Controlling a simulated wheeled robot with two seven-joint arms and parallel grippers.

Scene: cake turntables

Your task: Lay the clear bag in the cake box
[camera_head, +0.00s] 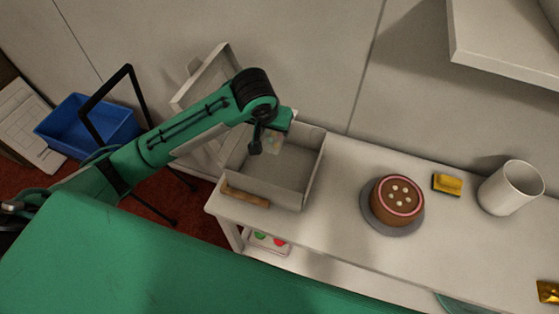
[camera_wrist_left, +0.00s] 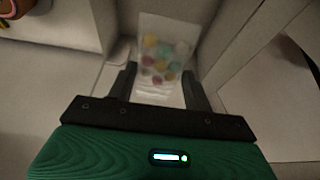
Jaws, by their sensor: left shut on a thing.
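The clear bag (camera_wrist_left: 165,52) holds several small coloured round pieces, in yellow, pink and teal. My left gripper (camera_wrist_left: 160,82) is shut on its near end, and the bag extends beyond the fingers in the left wrist view. In the head view, the left gripper (camera_head: 262,143) is over the cake box, with part of the bag (camera_head: 276,143) showing beside it. The cake box (camera_head: 312,170) is an open pale box on the white table, its lid (camera_head: 208,75) raised at the left. I cannot tell whether the bag touches the box. My right gripper is out of view.
A brown wooden piece (camera_head: 245,197) lies at the box's front. A blue bin (camera_head: 85,122) is at the left.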

